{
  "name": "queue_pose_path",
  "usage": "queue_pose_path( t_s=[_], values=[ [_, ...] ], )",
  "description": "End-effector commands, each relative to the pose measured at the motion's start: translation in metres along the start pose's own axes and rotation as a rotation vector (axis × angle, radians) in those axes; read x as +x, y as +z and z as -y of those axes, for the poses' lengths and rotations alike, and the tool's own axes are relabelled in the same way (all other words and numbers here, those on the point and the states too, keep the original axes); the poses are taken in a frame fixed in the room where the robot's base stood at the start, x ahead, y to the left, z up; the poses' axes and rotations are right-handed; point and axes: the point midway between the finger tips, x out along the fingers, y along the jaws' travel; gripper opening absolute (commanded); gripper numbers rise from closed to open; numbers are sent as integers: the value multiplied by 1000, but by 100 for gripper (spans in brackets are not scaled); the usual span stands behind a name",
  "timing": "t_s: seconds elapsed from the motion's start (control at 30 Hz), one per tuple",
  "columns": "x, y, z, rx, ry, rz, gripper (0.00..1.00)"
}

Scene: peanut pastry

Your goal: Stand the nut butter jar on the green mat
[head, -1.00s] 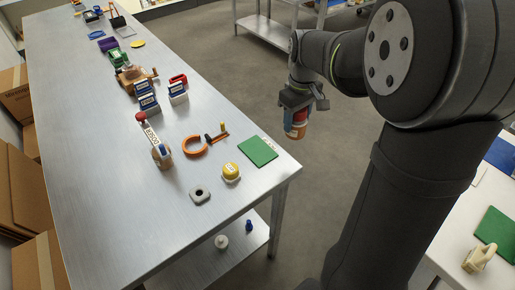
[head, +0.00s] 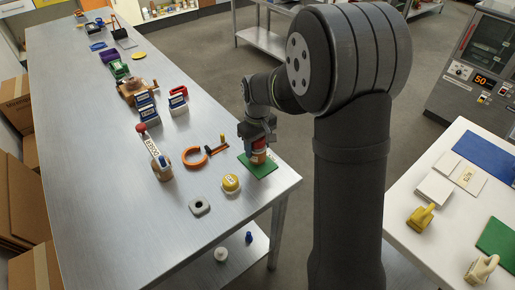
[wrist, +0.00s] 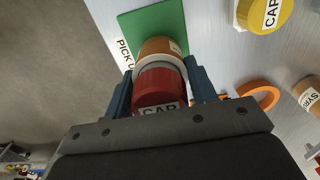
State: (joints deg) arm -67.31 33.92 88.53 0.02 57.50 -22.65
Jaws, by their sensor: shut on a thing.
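The nut butter jar (head: 258,157) has a red cap and a brown body with a pale band. My gripper (head: 258,146) is shut on it from above. In the wrist view the jar (wrist: 160,80) sits between the two dark fingers (wrist: 160,95), cap toward the camera. The jar looks about upright over the green mat (head: 262,172), near the steel table's right edge. The mat also shows beyond the jar in the wrist view (wrist: 150,22). I cannot tell whether the jar's base touches the mat.
A yellow-capped item (head: 231,182) stands left of the mat on the steel table (head: 110,200). An orange ring (head: 194,157) and a small orange-handled tool (head: 217,146) lie nearby. Another green mat (head: 496,236) is on the white table (head: 400,240) at right.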

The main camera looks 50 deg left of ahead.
Motion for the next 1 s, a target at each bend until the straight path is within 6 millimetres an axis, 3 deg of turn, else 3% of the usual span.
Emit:
queue_pose_path(
  t_s=[0.1,0.47,0.5,0.57,0.87,1.0],
  values=[
    [14,0,0,0,0,1,24],
    [17,0,0,0,0,0,24],
    [17,0,0,0,0,0,60],
    [17,0,0,0,0,0,71],
    [16,0,0,0,0,0,74],
    [4,0,0,0,1,-2,74]
  ],
)
